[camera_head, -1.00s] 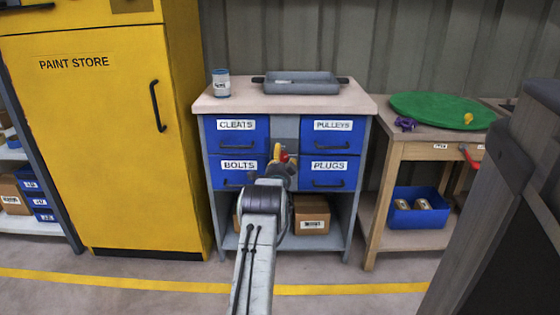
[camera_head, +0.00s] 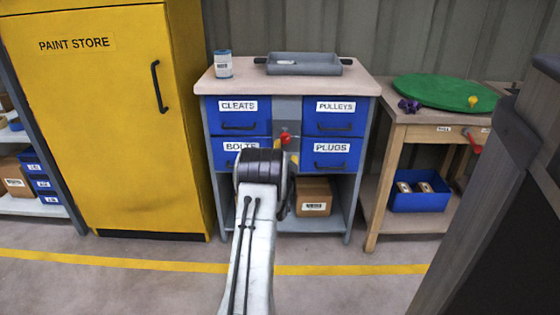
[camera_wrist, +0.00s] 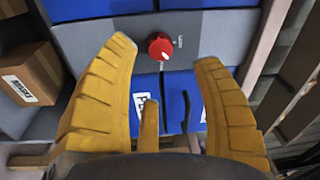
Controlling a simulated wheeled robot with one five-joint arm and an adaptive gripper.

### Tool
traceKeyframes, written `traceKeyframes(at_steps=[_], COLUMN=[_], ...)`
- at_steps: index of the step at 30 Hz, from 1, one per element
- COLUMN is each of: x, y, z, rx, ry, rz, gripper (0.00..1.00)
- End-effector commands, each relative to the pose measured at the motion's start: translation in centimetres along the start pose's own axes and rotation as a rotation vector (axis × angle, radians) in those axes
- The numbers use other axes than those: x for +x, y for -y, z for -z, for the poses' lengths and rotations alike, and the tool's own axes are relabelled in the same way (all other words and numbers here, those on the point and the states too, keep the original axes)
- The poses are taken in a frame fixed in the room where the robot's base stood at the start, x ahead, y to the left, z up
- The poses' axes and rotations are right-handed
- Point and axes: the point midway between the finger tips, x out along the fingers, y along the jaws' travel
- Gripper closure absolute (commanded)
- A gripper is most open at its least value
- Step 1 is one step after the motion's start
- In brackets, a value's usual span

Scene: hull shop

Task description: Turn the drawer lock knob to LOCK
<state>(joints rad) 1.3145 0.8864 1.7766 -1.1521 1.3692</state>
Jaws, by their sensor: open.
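The red lock knob (camera_head: 284,138) sits on the grey strip between the drawer columns of the workbench cabinet. In the wrist view the round knob (camera_wrist: 161,46) shows a white pointer mark and small lettering beside it, too small to read. My gripper (camera_wrist: 166,54) is open and empty, its two yellow fingers spread with the knob beyond and between their tips in that view. They appear apart from it. In the head view my gripper (camera_head: 286,156) is just below the knob, partly hidden by my arm.
Blue drawers labelled CLEATS (camera_head: 238,114), PULLEYS, BOLTS and PLUGS surround the knob, with protruding handles. A cardboard box (camera_head: 313,197) is on the shelf below. A can (camera_head: 223,65) and a grey tray (camera_head: 304,64) stand on top. A yellow paint cabinet (camera_head: 95,150) is left.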

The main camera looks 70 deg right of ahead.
Motion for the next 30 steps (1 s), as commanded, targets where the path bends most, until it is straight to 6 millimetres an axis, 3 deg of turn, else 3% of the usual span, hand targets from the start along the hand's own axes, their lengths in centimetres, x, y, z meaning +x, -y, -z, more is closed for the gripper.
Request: traceKeyframes(at_steps=[12,30], x=[-2.5,-2.6], y=[0.0,0.5], z=[-0.1,0.2], rx=[0.0,0.0], ry=[0.001,0.001], rz=[0.001,-0.014], gripper=[0.4,0.4])
